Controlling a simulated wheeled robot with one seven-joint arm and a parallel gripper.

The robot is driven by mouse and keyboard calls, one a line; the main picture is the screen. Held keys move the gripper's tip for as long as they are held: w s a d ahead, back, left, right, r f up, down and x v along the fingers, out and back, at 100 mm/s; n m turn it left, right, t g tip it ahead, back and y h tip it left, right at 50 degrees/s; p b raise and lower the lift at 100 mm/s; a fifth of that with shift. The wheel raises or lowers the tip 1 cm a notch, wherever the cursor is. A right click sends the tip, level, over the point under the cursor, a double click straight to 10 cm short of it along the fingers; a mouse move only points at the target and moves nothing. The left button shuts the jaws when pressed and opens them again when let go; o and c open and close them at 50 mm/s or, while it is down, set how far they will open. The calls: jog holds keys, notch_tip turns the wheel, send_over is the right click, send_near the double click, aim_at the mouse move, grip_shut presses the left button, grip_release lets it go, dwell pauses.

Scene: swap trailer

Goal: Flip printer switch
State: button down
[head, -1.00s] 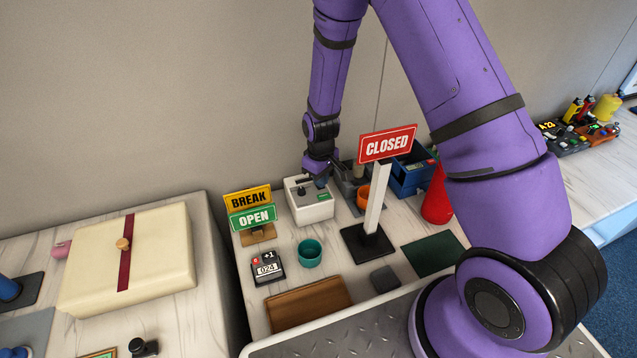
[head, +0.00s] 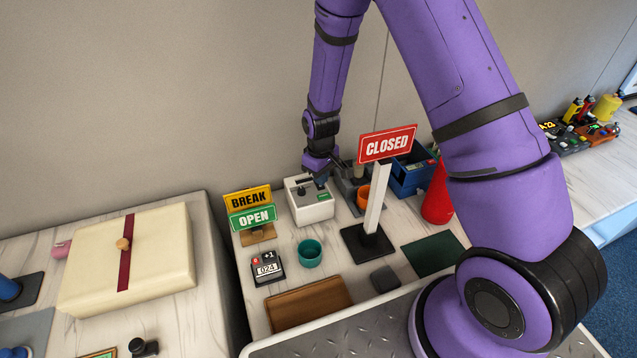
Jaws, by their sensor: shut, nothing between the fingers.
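The small white printer (head: 311,211) stands at the back of the middle counter in the head view. It has a dark panel or slot on top and a small green label on its front right. My gripper (head: 321,184) is shut and empty, pointing down at the printer's top right. Its fingertips are small and partly hidden, so I cannot tell whether they touch the printer. I cannot make out the switch itself clearly.
A CLOSED sign (head: 387,145) on a white post stands right of the printer. BREAK and OPEN signs (head: 250,208) stand left. A teal cup (head: 310,252), a counter device (head: 267,268), an orange cup (head: 363,197) and a blue bin (head: 408,178) are nearby.

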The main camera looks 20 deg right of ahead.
jog(key=shift+r, duration=2.7)
jog(key=s+d+r+m+t, duration=0.15)
jog(key=s+r, duration=0.25)
jog(key=r, duration=0.8)
jog(key=s+d+r+m+t, duration=0.15)
jog(key=s+r, duration=0.25)
jog(key=r, duration=0.8)
jog(key=s+d+r+m+t, duration=0.1)
jog(key=s+d+r, duration=0.1)
jog(key=s+r, duration=0.4)
jog(key=s+d+r+m+t, duration=0.1)
jog(key=s+r, duration=0.5)
jog(key=s, duration=0.9)
jog(key=shift+s+d+r+m, duration=0.2)
jog(key=shift+d+r+m, duration=0.15)
jog(key=shift+d+m, duration=0.15)
jog(key=shift+w, duration=0.1)
